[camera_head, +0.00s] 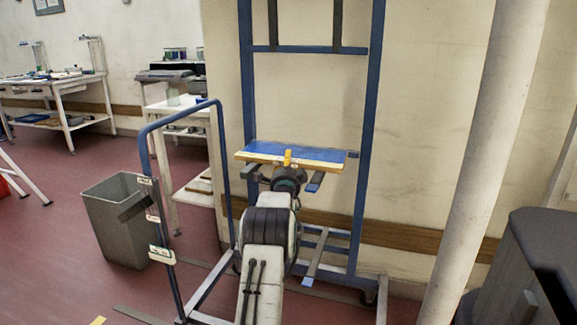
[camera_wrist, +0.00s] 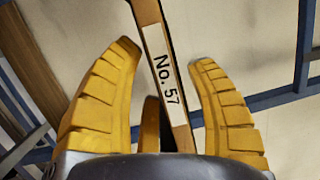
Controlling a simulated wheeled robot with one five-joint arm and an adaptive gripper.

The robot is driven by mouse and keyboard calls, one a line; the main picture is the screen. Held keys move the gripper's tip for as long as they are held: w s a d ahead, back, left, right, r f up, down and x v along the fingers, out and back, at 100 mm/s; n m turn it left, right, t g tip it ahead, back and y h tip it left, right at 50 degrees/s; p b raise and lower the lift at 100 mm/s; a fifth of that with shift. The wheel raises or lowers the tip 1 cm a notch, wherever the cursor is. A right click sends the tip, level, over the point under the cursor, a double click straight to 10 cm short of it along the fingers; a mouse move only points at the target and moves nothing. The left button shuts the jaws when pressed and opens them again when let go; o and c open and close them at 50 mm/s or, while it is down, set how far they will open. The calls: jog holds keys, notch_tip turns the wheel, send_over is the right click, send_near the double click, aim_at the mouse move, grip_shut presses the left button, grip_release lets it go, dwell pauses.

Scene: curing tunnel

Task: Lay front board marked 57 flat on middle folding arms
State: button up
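The front board (camera_head: 300,153), blue on top with a pale yellow front edge, lies about level across the blue rack at mid height. Folding arms show just under it, one at its right (camera_head: 315,183); I cannot tell if it touches them fully. In the wrist view its narrow edge (camera_wrist: 158,50) bears a white label reading "No. 57". My gripper (camera_head: 287,160) is at the middle of the front edge, one yellow finger over the top. In the wrist view my gripper (camera_wrist: 168,75) has its fingers on both sides of the board, with gaps showing.
The blue rack (camera_head: 366,130) stands against the wall. A blue-railed trolley frame (camera_head: 150,160) and a grey bin (camera_head: 118,220) are at left. A pale pillar (camera_head: 485,150) and a dark cabinet (camera_head: 530,265) are at right. Work tables (camera_head: 60,90) stand far left.

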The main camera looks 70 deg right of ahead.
jog(key=shift+f, duration=0.2)
jog(key=r+v, duration=0.1)
jog(key=v, duration=1.1)
jog(key=shift+f, duration=0.4)
dwell(1.0)
